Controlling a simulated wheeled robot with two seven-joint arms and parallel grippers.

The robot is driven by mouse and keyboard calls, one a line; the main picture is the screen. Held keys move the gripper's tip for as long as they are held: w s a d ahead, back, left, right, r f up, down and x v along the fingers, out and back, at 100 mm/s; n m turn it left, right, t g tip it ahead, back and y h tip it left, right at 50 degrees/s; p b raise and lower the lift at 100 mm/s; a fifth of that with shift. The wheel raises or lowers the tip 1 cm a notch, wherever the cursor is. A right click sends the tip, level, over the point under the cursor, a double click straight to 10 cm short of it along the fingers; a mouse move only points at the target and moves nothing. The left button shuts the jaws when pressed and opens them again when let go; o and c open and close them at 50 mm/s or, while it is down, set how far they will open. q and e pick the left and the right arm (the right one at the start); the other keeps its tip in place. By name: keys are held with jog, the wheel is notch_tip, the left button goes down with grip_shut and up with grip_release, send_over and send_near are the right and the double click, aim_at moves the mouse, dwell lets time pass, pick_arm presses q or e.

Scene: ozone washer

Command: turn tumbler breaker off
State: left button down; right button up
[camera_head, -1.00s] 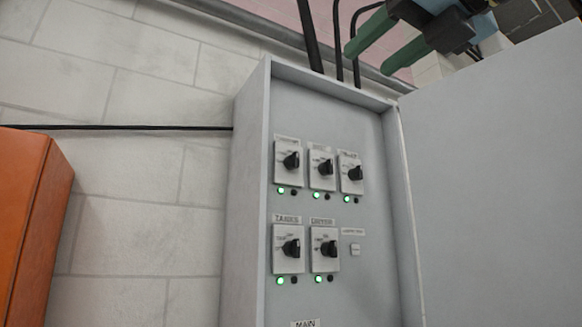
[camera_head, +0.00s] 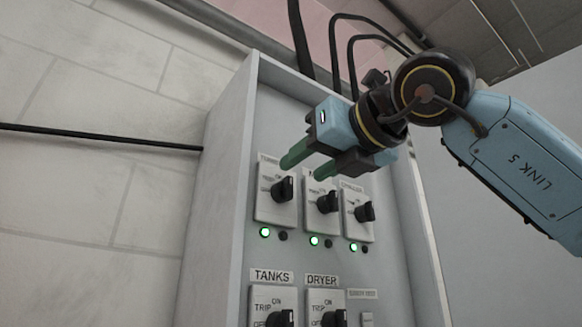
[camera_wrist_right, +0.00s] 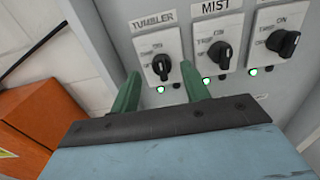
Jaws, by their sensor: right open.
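The tumbler breaker is the top-left switch on the panel, with a black rotary knob (camera_head: 283,189) on a grey plate; its label reads TUMBLER in the right wrist view, where the knob (camera_wrist_right: 162,67) also shows. The green lamp (camera_head: 265,232) below it is lit. My right gripper (camera_head: 303,163) has green fingers, is open and holds nothing. It is in front of the panel near the top of the tumbler and mist switches. In the wrist view its fingertips (camera_wrist_right: 159,82) lie on either side of the tumbler knob's lower part; contact cannot be told. My left gripper is not in view.
The mist knob (camera_head: 328,201) and a third knob (camera_head: 365,211) sit to the right, each with a lit green lamp. The TANKS (camera_head: 281,319) and DRYER (camera_head: 334,318) switches are below. The grey cabinet side wall (camera_head: 222,165) stands at left. An orange box (camera_wrist_right: 65,118) shows in the wrist view.

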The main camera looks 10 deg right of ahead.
aim_at(290, 177)
jog(key=p+x, duration=0.1)
jog(key=x, duration=0.4)
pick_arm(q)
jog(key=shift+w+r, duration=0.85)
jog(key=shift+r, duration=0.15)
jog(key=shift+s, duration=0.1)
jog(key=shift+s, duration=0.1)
pick_arm(e)
jog(key=c, duration=1)
